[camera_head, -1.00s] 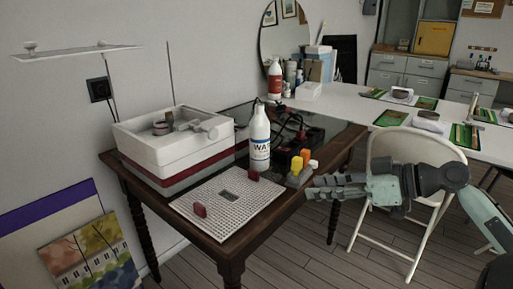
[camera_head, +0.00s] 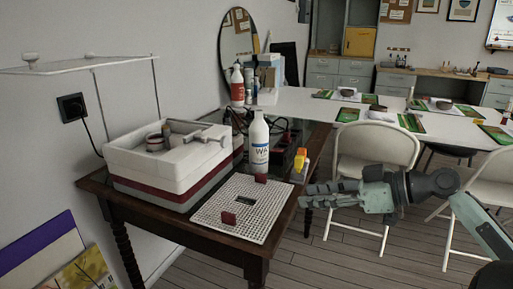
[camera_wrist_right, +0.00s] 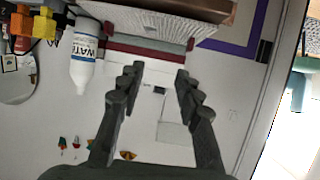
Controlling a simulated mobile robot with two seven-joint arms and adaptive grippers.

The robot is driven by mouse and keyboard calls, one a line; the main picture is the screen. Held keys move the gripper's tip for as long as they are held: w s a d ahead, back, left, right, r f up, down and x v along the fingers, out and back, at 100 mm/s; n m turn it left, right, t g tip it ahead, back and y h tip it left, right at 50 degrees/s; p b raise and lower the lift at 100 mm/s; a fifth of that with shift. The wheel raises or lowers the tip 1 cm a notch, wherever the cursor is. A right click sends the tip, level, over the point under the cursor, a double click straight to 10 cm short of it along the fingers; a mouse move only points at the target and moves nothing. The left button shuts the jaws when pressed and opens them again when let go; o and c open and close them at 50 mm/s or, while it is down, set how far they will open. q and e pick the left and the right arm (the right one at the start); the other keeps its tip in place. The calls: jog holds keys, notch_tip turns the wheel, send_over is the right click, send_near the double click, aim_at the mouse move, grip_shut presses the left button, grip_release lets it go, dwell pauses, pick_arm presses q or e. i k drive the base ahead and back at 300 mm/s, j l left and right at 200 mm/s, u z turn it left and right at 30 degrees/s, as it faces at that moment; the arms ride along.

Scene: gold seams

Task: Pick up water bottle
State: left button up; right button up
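The white water bottle (camera_head: 259,146) with a blue-and-white label stands upright on the dark wooden table, behind the white perforated mat. It also shows upside down in the right wrist view (camera_wrist_right: 83,58), at the upper left. My right gripper (camera_head: 303,195) is at the table's right front edge, to the right of and nearer than the bottle, and apart from it. In the right wrist view its fingers (camera_wrist_right: 156,82) are spread with nothing between them. My left gripper is in neither view.
The perforated mat (camera_head: 225,207) holds two small dark red pieces. A red-and-white bottle (camera_head: 237,86) stands behind. A white folding chair (camera_head: 372,150) is behind my right arm.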

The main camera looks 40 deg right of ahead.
aim_at(259, 130)
jog(key=i+j+z, duration=0.3)
jog(key=i, duration=0.25)
jog(key=i+j+z, duration=0.3)
jog(key=i, duration=0.55)
jog(key=j+z, duration=0.05)
